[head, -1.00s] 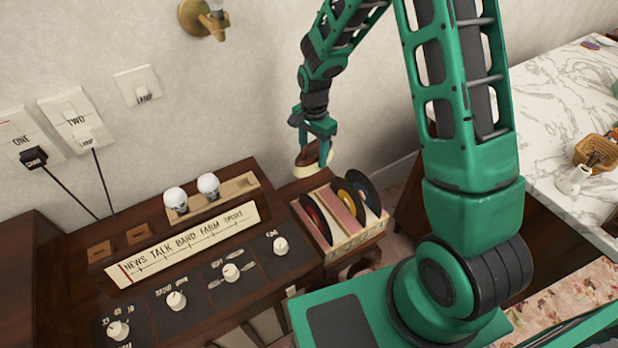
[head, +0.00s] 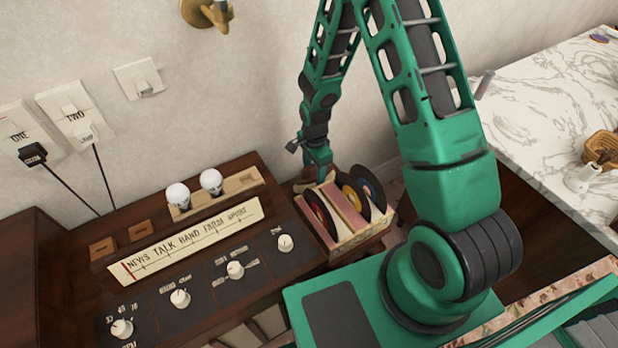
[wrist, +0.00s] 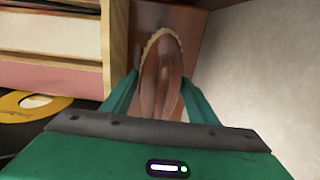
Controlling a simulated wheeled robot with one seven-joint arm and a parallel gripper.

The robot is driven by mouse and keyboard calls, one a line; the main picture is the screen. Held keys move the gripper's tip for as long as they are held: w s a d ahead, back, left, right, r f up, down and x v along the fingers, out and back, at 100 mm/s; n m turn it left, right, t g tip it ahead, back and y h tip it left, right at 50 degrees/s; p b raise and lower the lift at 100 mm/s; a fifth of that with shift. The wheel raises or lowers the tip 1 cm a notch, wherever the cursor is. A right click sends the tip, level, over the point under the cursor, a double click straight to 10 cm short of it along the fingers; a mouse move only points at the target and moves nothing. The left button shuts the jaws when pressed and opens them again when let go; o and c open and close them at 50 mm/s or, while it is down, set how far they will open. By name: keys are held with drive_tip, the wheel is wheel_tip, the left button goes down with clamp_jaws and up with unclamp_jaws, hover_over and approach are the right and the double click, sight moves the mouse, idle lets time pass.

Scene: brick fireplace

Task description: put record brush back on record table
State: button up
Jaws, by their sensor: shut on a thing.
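The record brush (wrist: 160,65) is an oval brown wooden piece with a pale bristle fringe. My gripper (wrist: 158,88) is shut on it, one green finger on each side. In the head view my gripper (head: 318,172) is low behind the record crate, and only a sliver of the brush (head: 301,186) shows at its left. The record table (head: 384,233) is dark wood and carries the crate; its brown top (wrist: 196,22) also shows beyond the brush in the wrist view. I cannot tell whether the brush touches the table top.
A wooden crate (head: 345,240) with several records stands close beside the brush; its wall (wrist: 116,45) is just left of my finger. The wall (wrist: 265,70) is to the right. A radio cabinet (head: 190,262) with knobs and two bulbs stands left of the crate.

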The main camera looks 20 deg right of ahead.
drive_tip(key=shift+f, duration=0.95)
drive_tip(key=o, duration=0.7)
drive_tip(key=shift+o, duration=0.2)
